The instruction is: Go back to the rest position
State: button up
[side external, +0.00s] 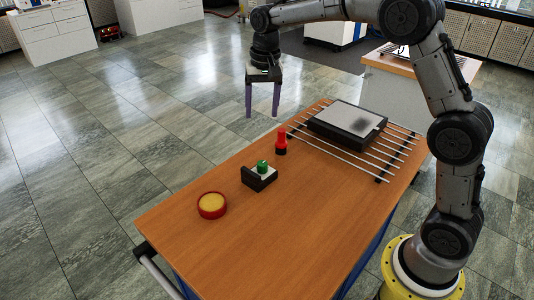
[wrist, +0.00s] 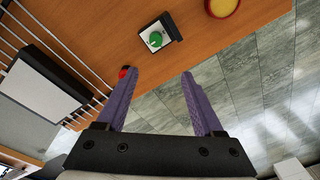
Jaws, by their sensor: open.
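My gripper (side external: 262,101) is open and empty, with its two purple fingers pointing down. In the side external view it hangs in the air near the far edge of the wooden table (side external: 205,245). In the wrist view the fingers (wrist: 158,82) are spread apart with nothing between them. A red piece (side external: 281,141) stands upright on the table, apart from the fingers; in the wrist view its top (wrist: 124,73) peeks out beside the left finger, which hides most of it. A green knob (side external: 262,166) sits on a dark and white block (side external: 258,179), also in the wrist view (wrist: 155,39).
A round red dish with a yellow top (side external: 212,205) lies left of the block. A dark box with a grey plate (side external: 348,122) rests on a rack of metal bars (side external: 335,158) at the table's right. Tiled floor (side external: 120,140) lies beyond the table; the table's front is clear.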

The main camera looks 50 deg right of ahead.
jog(key=s+a+r+n+t, duration=0.1)
jog(key=s+r+t, duration=0.1)
jog(key=s+r, duration=0.55)
jog(key=s+a+r+n+t, duration=0.15)
jog(key=s+r, duration=0.25)
jog(key=s, duration=0.7)
jog(key=s+f+n, duration=0.2)
jog(key=s+f, duration=0.2)
jog(key=s, duration=0.2)
jog(key=s+f+n+t, duration=0.1)
jog(key=s+f+n, duration=0.2)
jog(key=s, duration=0.4)
jog(key=shift+s+f, duration=0.3)
jog(key=shift+f, duration=0.5)
